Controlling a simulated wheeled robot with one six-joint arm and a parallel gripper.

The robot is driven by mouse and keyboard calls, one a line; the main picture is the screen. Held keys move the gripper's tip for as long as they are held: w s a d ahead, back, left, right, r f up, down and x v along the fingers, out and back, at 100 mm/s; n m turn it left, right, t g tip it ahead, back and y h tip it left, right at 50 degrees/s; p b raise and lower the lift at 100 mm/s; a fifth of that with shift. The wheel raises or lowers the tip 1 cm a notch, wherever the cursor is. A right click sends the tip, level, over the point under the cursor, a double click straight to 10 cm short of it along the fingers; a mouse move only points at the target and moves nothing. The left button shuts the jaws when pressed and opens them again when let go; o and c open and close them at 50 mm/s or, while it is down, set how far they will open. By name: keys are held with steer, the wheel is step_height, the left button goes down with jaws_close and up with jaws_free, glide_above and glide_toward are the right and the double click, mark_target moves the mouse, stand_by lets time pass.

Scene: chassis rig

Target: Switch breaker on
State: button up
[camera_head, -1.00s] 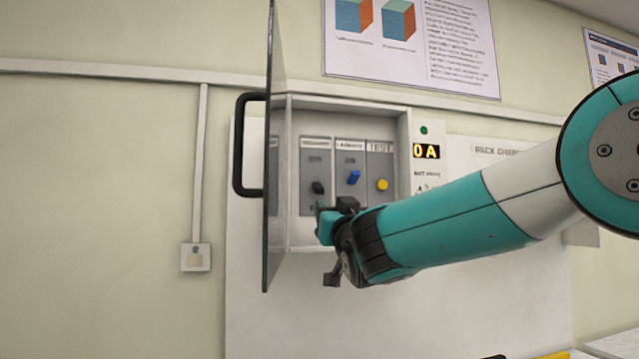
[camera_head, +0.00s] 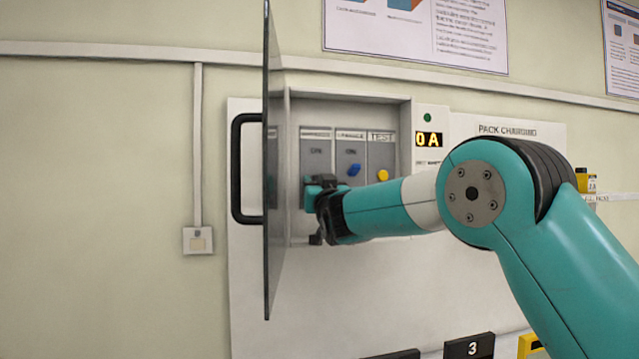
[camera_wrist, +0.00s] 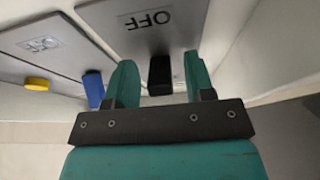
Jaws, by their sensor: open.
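The breaker panel (camera_head: 293,240) is a white wall box with its glass door (camera_head: 272,160) swung open to the left. The black breaker switch (camera_wrist: 160,75) shows in the wrist view beside an upside-down OFF label (camera_wrist: 148,20). My gripper (camera_wrist: 157,84) is open, with one teal finger on each side of the black switch; I cannot tell whether they touch it. In the head view my gripper (camera_head: 312,192) covers this switch. The blue switch (camera_head: 354,170) and the yellow button (camera_head: 383,175) sit to its right there. The display (camera_head: 429,139) reads 0 A.
The open door with its black handle (camera_head: 238,168) stands close to the left of my gripper. The box's side walls and lower edge surround the switches. A green light (camera_head: 427,118) sits above the display. Black numbered blocks (camera_head: 469,347) lie low in front.

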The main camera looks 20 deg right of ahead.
mark_target(317, 175)
jaws_close()
steer(key=shift+r, duration=0.15)
steer(key=g+p, duration=0.1)
steer(key=r+g+p, duration=0.1)
steer(key=shift+s+r+g, duration=0.1)
steer(key=shift+s+g, duration=0.1)
steer(key=shift+g, duration=0.1)
steer(key=r+g+p, duration=0.1)
steer(key=g+p, duration=0.1)
steer(key=p, duration=0.1)
steer(key=shift+r+g, duration=0.15)
steer(key=shift+g, duration=0.25)
steer(key=g+p, duration=0.2)
steer(key=shift+r+p, duration=0.3)
steer(key=shift+p, duration=0.1)
steer(key=shift+w+r+g+p, duration=0.1)
steer(key=shift+g+p, duration=0.05)
steer(key=shift+g, duration=0.75)
steer(key=shift+w+r+g+p, duration=0.1)
steer(key=shift+g+p, duration=0.05)
steer(key=shift+g, duration=0.75)
